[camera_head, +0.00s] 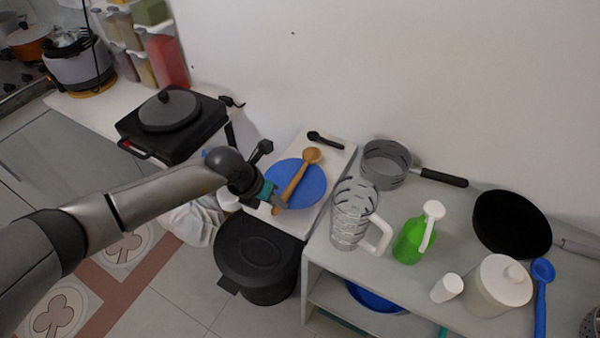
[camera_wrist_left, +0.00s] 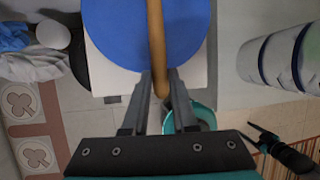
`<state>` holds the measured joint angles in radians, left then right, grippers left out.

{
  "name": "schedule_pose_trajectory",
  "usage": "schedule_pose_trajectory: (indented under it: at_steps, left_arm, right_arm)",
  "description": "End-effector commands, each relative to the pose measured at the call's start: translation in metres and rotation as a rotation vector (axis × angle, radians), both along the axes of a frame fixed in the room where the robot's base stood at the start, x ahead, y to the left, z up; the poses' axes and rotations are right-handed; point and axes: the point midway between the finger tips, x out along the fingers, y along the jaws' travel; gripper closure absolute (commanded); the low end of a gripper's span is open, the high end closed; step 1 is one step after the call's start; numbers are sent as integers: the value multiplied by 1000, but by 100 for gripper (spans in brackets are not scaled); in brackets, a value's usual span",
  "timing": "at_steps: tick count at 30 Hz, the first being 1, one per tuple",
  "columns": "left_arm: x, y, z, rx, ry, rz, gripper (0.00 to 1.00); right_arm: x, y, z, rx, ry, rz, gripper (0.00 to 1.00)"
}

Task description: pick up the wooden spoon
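The wooden spoon (camera_head: 302,171) lies across a blue plate (camera_head: 313,186), its bowl toward the wall and its handle toward me. My left gripper (camera_head: 277,203) is at the handle end. In the left wrist view the handle (camera_wrist_left: 156,40) runs down over the plate (camera_wrist_left: 112,35) to between the two fingers of my left gripper (camera_wrist_left: 160,78). The fingers stand apart, with a small gap visible beside the handle, so it does not look clamped. A dark finger-like shape (camera_wrist_left: 282,152) at lower right may be my right gripper; its state is unclear.
A clear pitcher (camera_head: 350,215), a green bottle (camera_head: 412,240) and a grey pan (camera_head: 385,163) stand right of the plate. A black measuring spoon (camera_head: 325,140) lies behind it. A black bin (camera_head: 258,255) stands below, and a black hot plate (camera_head: 172,130) is at left.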

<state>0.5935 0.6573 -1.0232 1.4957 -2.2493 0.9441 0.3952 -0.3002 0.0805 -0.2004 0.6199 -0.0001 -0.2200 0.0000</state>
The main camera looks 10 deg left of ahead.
Motion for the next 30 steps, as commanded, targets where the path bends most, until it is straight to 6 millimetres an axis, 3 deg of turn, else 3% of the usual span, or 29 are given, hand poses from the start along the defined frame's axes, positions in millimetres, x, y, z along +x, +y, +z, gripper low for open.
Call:
schedule_pose_trajectory:
  at_steps: [6, 23, 30]
  left_arm:
    - [0, 0, 0, 0, 0, 0, 100]
    - [0, 0, 3, 0, -1, 0, 100]
    - [1, 0, 31, -2, -5, -1, 100]
  right_arm:
    - [0, 0, 0, 1, 0, 0, 32]
    - [0, 1, 1, 1, 0, -1, 32]
    - [0, 1, 5, 1, 0, -1, 32]
